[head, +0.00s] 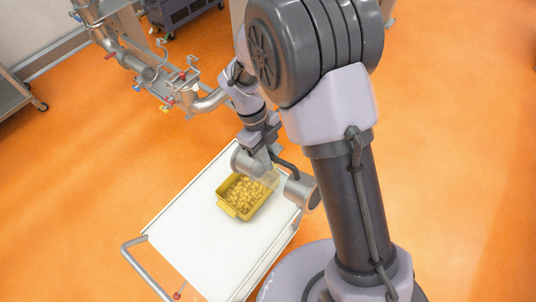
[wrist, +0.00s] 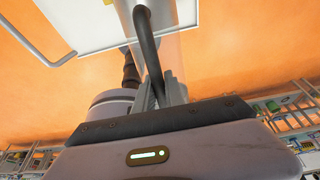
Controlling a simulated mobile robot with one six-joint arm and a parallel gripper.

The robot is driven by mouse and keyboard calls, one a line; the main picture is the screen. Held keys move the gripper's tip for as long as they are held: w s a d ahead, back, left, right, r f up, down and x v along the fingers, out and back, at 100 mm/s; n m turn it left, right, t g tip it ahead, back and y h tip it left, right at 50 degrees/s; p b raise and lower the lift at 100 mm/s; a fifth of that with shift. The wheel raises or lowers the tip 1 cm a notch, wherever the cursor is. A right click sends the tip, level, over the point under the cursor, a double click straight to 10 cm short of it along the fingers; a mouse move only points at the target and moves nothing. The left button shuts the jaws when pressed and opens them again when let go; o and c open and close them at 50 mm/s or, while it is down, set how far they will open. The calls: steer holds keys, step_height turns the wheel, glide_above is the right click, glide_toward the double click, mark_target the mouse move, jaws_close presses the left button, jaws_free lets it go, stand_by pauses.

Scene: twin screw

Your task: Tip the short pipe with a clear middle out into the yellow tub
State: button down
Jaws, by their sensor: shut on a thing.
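The short pipe has wide grey metal ends, a clear middle (head: 271,178) and a dark curved handle. In the head view it lies slanted over the back right side of the yellow tub (head: 229,209), one end up left and the other down right. My gripper (head: 268,150) is shut on the handle, which also shows in the wrist view (wrist: 148,45) between the fingers (wrist: 162,93). The tub holds many small pale yellow pieces. The clear middle looks see-through in the wrist view (wrist: 175,55); I see no pieces in it there. The pipe's open mouths are hidden.
The tub stands on a white-topped cart (head: 188,228) with a metal push handle (head: 145,270) at its front left. The cart top is bare left and in front of the tub. Steel pipework (head: 165,85) stands behind the cart. Orange floor is open to the right.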

mark_target(281, 159)
steer(key=d+y+b, duration=0.1)
steer(key=s+d+t+y+b, duration=0.1)
steer(key=b, duration=0.1)
steer(key=shift+s+r+t, duration=0.1)
steer(key=shift+s+t, duration=0.15)
steer(key=shift+t, duration=0.05)
steer(key=shift+s+d+r+t+y+b, duration=0.3)
steer(key=shift+d+t+y+b, duration=0.1)
steer(key=shift+d+y+b, duration=0.1)
steer(key=shift+a, duration=0.1)
